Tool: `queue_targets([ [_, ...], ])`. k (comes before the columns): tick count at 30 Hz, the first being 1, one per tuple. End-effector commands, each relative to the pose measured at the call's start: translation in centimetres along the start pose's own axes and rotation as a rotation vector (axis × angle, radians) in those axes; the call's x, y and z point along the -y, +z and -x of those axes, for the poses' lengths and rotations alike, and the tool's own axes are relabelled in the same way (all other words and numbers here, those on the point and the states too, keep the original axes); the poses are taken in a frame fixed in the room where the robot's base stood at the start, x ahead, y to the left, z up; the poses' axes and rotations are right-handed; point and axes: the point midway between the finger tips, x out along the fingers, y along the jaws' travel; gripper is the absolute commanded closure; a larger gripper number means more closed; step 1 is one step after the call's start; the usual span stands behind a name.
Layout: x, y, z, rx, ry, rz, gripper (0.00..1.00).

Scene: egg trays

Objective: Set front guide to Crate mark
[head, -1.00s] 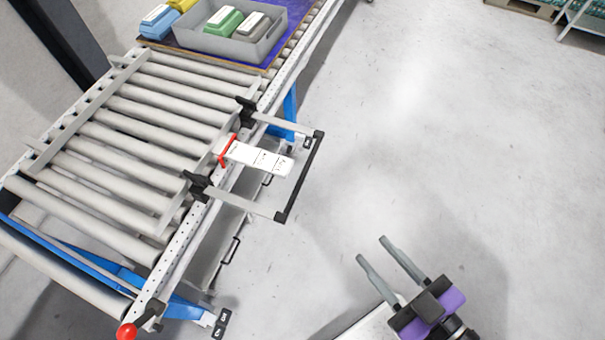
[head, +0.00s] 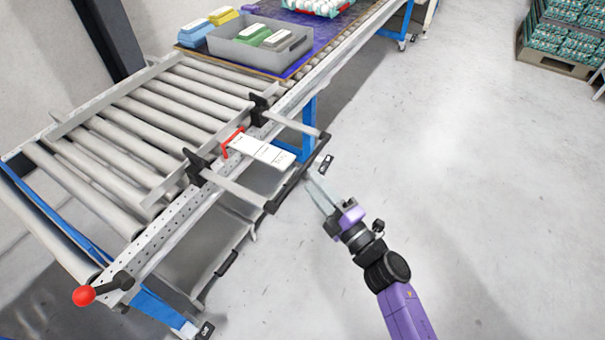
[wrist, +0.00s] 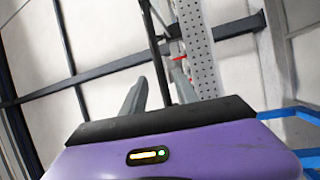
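The front guide is a grey rail (head: 172,183) along the near side of the roller conveyor, carried by two rods with a black pull handle (head: 290,186) at their outer ends. A white scale plate (head: 262,150) with a red pointer (head: 229,140) lies between the rods; its lettering is too small to read. My gripper (head: 315,186) is open and empty just outside the handle. In the wrist view, the dark handle bar (wrist: 156,55) appears between my two fingers; I cannot tell whether they touch it.
A red-knobbed lever (head: 84,295) sits at the conveyor's near corner. A grey crate (head: 290,62) with coloured cartons stands on the blue surface beyond the rollers. A pallet of egg trays (head: 560,60) is far right. The floor at right is clear.

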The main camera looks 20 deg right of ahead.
Motion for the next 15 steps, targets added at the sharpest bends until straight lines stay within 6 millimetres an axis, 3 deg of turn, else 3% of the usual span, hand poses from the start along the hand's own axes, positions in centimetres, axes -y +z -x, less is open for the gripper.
queue_targets([
  [8,0.1,0.3,-2.7,-0.01,0.002,0.035,0.64],
  [15,0.1,0.3,-6.5,-0.01,0.003,0.034,0.64],
])
